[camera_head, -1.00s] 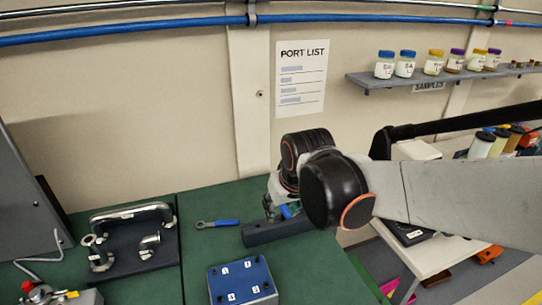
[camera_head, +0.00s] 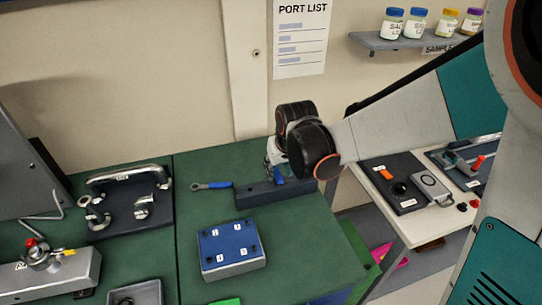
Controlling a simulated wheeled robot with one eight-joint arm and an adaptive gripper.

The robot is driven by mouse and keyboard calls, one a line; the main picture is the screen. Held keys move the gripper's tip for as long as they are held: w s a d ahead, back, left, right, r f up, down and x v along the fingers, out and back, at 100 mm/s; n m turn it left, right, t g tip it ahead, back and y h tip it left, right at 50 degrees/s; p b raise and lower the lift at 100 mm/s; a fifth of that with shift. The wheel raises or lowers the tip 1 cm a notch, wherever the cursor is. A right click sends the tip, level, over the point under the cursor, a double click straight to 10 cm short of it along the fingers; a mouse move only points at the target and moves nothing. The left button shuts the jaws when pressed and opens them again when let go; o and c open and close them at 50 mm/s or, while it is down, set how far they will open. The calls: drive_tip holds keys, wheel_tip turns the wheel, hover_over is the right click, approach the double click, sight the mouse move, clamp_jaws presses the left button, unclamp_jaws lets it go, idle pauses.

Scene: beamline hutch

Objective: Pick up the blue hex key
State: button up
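A dark block (camera_head: 256,194) lies on the green bench top, near its back edge. My gripper (camera_head: 272,172) is low at the back of this block, mostly hidden behind my own black wrist. A small blue piece (camera_head: 278,174) shows at my fingers, just above the block. It may be the blue hex key, but it is too small and covered to be sure. I cannot see whether my fingers are open or closed on it. A wrench with a blue handle (camera_head: 216,185) lies flat on the bench, left of the block.
A blue-topped box (camera_head: 231,246) stands in front of the block. A dark tray with metal pipe fittings (camera_head: 157,218) is at left, with a metal valve body (camera_head: 44,275) nearer. A white side table (camera_head: 385,211) holds tools at right. The wall rises close behind the bench.

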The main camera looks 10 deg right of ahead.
sight(278, 173)
drive_tip(key=shift+b+x, duration=1)
drive_tip(key=shift+x, duration=1.75)
drive_tip(key=shift+s, duration=0.1)
drive_tip(key=shift+r, duration=0.1)
drive_tip(key=shift+c, duration=0.5)
clamp_jaws()
